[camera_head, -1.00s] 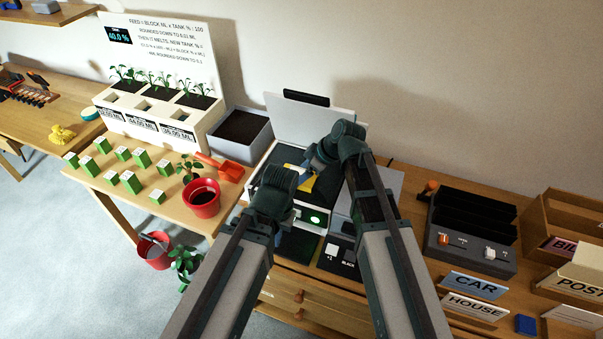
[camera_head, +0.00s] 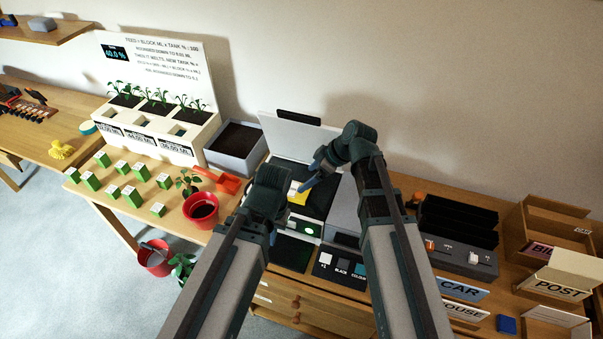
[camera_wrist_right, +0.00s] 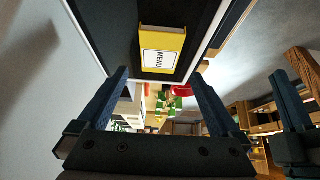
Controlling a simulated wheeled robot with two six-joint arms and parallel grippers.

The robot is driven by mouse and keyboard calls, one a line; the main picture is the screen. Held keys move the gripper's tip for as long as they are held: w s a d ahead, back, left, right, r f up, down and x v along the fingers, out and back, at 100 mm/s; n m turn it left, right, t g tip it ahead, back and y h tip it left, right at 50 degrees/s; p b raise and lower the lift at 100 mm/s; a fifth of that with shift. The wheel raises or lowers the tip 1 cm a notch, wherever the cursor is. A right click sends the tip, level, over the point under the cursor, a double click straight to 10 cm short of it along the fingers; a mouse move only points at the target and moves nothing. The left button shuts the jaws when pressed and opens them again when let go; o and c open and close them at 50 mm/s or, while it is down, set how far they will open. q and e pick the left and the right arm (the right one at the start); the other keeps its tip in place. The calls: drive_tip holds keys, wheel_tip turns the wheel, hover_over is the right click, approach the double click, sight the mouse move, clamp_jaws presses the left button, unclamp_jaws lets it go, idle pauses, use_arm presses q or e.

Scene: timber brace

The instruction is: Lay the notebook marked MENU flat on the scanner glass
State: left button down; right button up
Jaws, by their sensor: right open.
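The yellow notebook with the white MENU label (camera_wrist_right: 160,52) lies on the dark glass of the scanner (camera_wrist_right: 105,28). In the head view the notebook (camera_head: 297,197) shows partly, on the scanner's dark bed (camera_head: 285,174) below the raised lid. My right gripper (camera_head: 312,184) is open and empty, beside the notebook and apart from it. In the right wrist view, its two blue fingers (camera_wrist_right: 158,88) stand wide apart with nothing between them. My left gripper (camera_head: 272,238) is over the scanner's front left edge; its fingers are mostly hidden by its own arm.
The raised scanner lid (camera_head: 295,132) stands behind the bed. A grey bin (camera_head: 236,146) and a red pot (camera_head: 201,208) are to the left. A black sorter (camera_head: 458,225), signs and wooden trays (camera_head: 550,235) fill the right side.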

drive_tip(key=shift+p+v, duration=1.7)
drive_tip(key=shift+v, duration=1)
drive_tip(key=shift+a, duration=0.1)
drive_tip(key=s+a+f+m+g+h, duration=0.2)
drive_tip(key=s+m+h, duration=0.5)
drive_tip(key=s, duration=0.9)
drive_tip(key=f+m, duration=0.1)
drive_tip(key=m, duration=0.1)
drive_tip(key=shift+s+f+m+g+h, duration=0.15)
drive_tip(key=shift+s+m+g+h, duration=0.15)
drive_tip(key=shift+s+m, duration=0.1)
